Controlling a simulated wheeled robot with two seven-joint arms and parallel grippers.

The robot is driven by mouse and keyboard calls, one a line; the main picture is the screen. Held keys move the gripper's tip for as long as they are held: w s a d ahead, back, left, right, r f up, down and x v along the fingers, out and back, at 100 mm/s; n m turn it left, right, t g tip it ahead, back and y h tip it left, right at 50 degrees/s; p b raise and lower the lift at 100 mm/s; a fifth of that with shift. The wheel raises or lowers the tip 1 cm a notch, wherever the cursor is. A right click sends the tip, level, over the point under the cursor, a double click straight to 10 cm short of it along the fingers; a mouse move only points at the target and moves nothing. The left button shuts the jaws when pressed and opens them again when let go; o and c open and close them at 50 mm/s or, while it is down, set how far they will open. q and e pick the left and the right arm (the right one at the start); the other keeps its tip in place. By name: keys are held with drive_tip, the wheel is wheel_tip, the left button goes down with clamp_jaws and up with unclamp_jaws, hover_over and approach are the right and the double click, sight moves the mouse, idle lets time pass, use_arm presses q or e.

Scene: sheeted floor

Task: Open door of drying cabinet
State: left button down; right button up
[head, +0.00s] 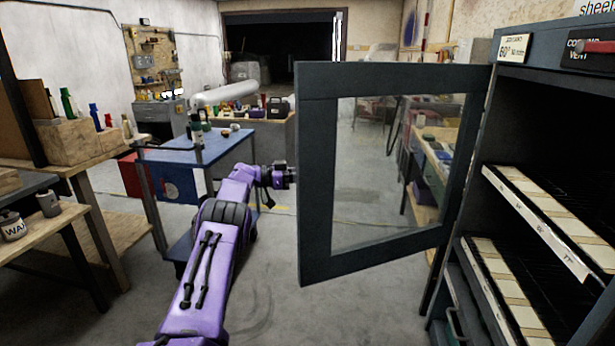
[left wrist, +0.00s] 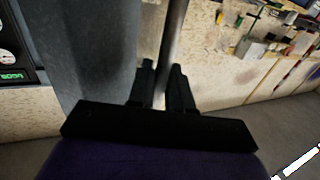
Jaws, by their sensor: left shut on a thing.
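The drying cabinet (head: 540,82) stands at the right in the head view, its open front showing shelves. Its door (head: 316,180), a dark grey frame around a clear pane, stands swung wide out from the cabinet. My left gripper (head: 290,174) is at the door's free left edge, its fingertips hidden by the frame. In the left wrist view, the gripper (left wrist: 166,88) is shut on a metal bar, the door handle (left wrist: 174,35), which runs up between the fingers. The handle is hidden in the head view. My right gripper is not in view.
A blue-topped cart (head: 215,140) stands behind my left arm. Wooden workbenches (head: 45,232) with small items line the left side. Bare floor (head: 275,300) is free below and left of the door. Shelves (head: 545,225) inside the cabinet hold pale strips.

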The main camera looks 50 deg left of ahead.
use_arm(q)
drive_tip(key=c, duration=1.3)
unclamp_jaws()
drive_tip(key=shift+w+d+r, duration=0.1)
drive_tip(key=shift+o, duration=0.4)
drive_tip(key=shift+w+d, duration=0.1)
drive_tip(key=b+v, duration=0.1)
drive_tip(key=v, duration=0.9)
drive_tip(key=shift+s, duration=0.25)
